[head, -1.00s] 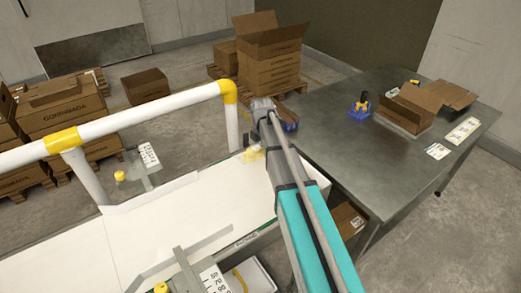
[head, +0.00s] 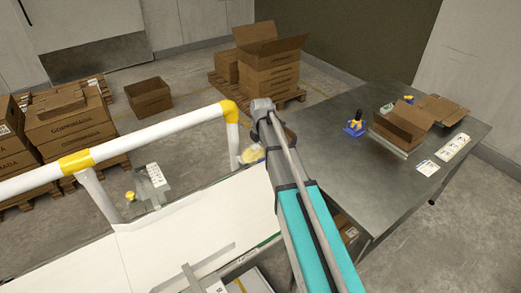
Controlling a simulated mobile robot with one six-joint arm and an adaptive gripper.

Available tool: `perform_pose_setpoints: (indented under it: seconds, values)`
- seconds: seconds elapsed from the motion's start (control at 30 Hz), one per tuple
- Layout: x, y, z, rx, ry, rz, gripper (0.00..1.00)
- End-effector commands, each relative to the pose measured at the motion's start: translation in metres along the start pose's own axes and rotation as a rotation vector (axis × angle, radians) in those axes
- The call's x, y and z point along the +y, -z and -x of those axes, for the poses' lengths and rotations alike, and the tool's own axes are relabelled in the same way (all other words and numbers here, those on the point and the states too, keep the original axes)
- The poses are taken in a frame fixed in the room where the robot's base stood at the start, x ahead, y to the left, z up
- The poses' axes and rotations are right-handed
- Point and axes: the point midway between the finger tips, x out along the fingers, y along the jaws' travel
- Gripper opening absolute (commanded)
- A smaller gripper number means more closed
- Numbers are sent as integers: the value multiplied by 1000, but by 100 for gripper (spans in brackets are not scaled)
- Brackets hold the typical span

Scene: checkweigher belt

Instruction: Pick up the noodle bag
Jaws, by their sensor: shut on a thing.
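The noodle bag (head: 252,154), a small pale-yellow packet, shows just left of the end of my arm, near the far end of the white belt (head: 180,235). My gripper (head: 260,150) is shut on the bag. Its fingers are mostly hidden behind my arm, and so is part of the bag. The bag appears just above the belt's far edge in the picture; its height cannot be told exactly.
A white rail with yellow joints (head: 155,133) runs along the belt's far side, close to the bag. A grey metal table (head: 350,175) stands to the right, holding an open carton (head: 402,125) and a blue-and-yellow tape dispenser (head: 356,124). Stacked cartons (head: 270,70) stand behind.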

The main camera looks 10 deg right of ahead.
Motion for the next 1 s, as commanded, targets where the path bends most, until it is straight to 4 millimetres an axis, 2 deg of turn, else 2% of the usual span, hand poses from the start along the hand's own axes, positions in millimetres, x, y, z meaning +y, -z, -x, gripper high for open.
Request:
perform_pose_setpoints:
  seconds: [0.03,0.6,1.0]
  values:
    - [0,0,12,0,0,0,18]
    - [0,0,77,0,0,0,18]
    - [0,0,109,0,0,0,18]
